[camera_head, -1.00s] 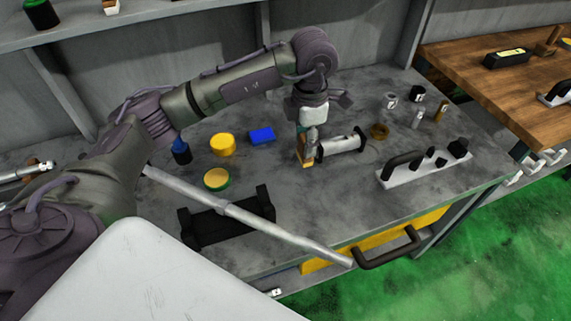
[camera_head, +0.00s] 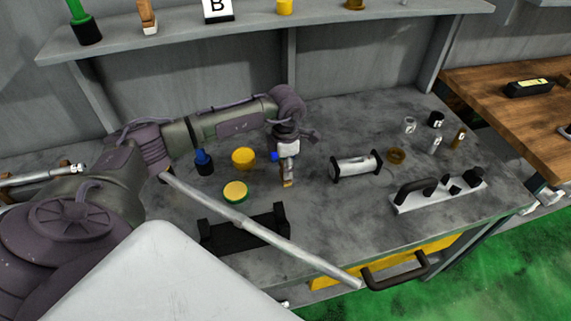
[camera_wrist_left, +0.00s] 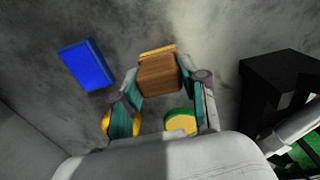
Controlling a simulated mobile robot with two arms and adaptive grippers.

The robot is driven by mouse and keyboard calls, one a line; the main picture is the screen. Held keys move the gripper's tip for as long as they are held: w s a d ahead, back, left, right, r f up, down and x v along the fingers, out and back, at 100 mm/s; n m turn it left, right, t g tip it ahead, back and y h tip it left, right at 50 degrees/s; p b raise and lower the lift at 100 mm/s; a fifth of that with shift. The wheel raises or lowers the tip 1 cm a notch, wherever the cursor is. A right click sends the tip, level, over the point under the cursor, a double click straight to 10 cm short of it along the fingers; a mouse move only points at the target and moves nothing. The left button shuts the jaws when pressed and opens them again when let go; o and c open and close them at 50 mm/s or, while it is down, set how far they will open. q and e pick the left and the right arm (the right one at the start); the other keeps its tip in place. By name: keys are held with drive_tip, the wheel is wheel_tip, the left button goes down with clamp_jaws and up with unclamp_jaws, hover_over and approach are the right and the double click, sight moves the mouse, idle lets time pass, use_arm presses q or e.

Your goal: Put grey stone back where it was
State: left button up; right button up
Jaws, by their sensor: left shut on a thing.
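My left gripper (camera_head: 287,172) is over the workbench (camera_head: 330,220), pointing down. It is shut on a small brown block (camera_head: 288,184). In the left wrist view the block (camera_wrist_left: 158,76) looks like brown wood with a lighter yellowish far edge, between the teal-padded fingers. I cannot pick out a plainly grey stone; a grey part of the held piece may be hidden. A similar brown piece with a pale base (camera_head: 148,18) stands on the upper shelf. My right gripper is not in view.
A blue block (camera_wrist_left: 86,64) lies beside the gripper. Yellow (camera_head: 243,158) and green-yellow (camera_head: 235,191) round items stand left. A silver cylinder with black ends (camera_head: 356,166) is right. A black stand (camera_head: 245,228) and a grey bar (camera_head: 260,232) are in front. The shelf (camera_head: 340,28) runs behind.

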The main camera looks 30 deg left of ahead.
use_arm(q)
drive_tip(key=shift+f, duration=0.45)
drive_tip(key=shift+f, duration=0.1)
drive_tip(key=o, duration=1.1)
